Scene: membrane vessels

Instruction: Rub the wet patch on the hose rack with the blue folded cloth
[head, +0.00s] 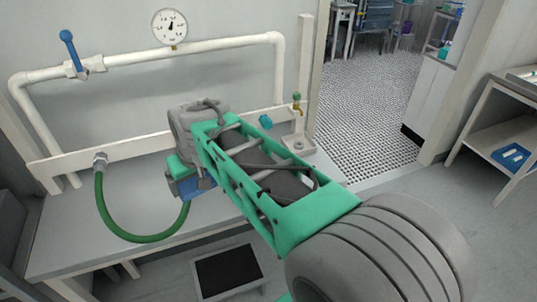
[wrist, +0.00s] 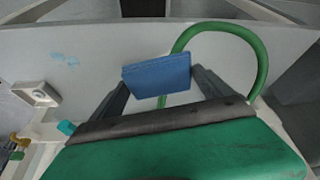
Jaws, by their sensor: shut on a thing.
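My gripper (wrist: 160,82) is shut on the blue folded cloth (wrist: 157,72), which sits between its two dark fingers in the wrist view. In the head view the cloth (head: 196,188) shows as a small blue piece under my arm's end, above the grey top of the hose rack (head: 75,245). The wet patch (wrist: 65,60) shows in the wrist view as faint light-blue marks on the rack top (wrist: 95,50), to the left of the cloth and apart from it. My arm hides the patch in the head view.
A green hose (head: 140,238) loops over the rack top from a fitting at left. White pipes carry a gauge (head: 170,26) and a blue-handled valve (head: 72,52) behind. A small tap (head: 297,103) stands above a white square dish (wrist: 37,93). A dark-topped step (head: 228,270) is in front.

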